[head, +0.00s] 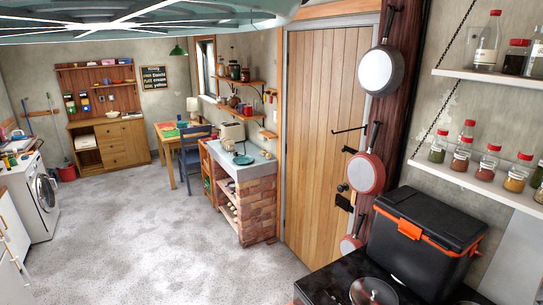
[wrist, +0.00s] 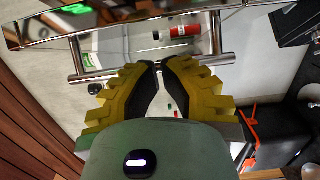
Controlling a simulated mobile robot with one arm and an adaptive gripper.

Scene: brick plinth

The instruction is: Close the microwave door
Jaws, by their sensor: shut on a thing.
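The microwave shows only in part, in the wrist view: a dark, shiny front edge (wrist: 130,22) with a green lit display (wrist: 75,9) at the top left. A steel bar handle (wrist: 88,77) runs across below it, joined to the door by short posts. My gripper (wrist: 159,66), with yellow ridged fingers, is shut on the handle near its middle. The fingertips hide the part of the bar between them. How far the door stands open cannot be told. The head view shows neither the microwave nor my gripper.
A black and orange cool box (head: 425,235) stands on the dark counter (head: 335,288) at the right. Pans hang beside the wooden door (head: 318,140). Spice jars stand on the wall shelf (head: 470,183). The grey floor (head: 150,230) at left is clear.

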